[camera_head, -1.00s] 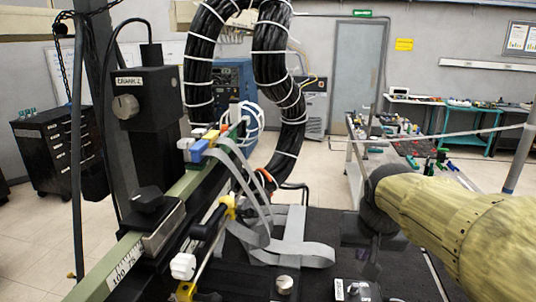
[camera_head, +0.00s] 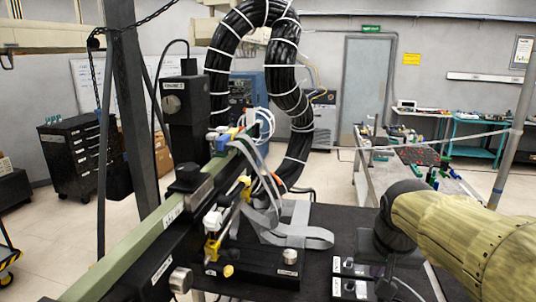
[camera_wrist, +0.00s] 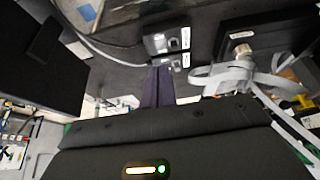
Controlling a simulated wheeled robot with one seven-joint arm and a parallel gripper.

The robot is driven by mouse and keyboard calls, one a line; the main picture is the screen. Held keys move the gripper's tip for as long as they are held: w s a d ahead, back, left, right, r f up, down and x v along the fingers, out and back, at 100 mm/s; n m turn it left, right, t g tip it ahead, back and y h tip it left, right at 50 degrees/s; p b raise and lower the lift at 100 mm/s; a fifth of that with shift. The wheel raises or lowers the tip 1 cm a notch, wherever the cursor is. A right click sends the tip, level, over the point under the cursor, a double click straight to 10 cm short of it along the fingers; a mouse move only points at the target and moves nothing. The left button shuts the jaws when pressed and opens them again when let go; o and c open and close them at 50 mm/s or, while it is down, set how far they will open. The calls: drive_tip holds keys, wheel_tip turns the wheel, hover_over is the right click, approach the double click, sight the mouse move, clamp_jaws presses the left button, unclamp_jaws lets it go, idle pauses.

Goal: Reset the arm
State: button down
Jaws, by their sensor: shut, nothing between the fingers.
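My arm, in a yellowish cover (camera_head: 460,225), reaches in from the right edge of the head view. It ends in a dark wrist (camera_head: 400,215) over the right part of the black bench. The fingers are not clear in the head view. In the wrist view my gripper (camera_wrist: 158,72) shows two dark fingers close together, shut and empty. They point toward a small black box with white labels (camera_wrist: 165,42). The gripper's dark body, with a lit bar and green light, fills the bottom of that view.
A green-grey rail (camera_head: 130,250) with black stages runs along the bench's left. Grey ribbon cable (camera_head: 300,235) loops on the black bench (camera_head: 335,215). A thick black cable bundle (camera_head: 220,65) arches behind. A cluttered cart (camera_head: 415,160) stands beyond at right. Open floor lies at left.

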drive_tip(key=s+a+f+n+g, duration=0.1)
drive_tip(key=s+a+f, duration=0.2)
drive_tip(key=f, duration=0.6)
drive_tip(key=s+a+f+n+g+y, duration=0.1)
drive_tip(key=s+a+f, duration=0.2)
drive_tip(key=f, duration=0.6)
drive_tip(key=shift+s+f, duration=0.4)
drive_tip(key=shift+s, duration=0.25)
drive_tip(key=shift+w, duration=0.2)
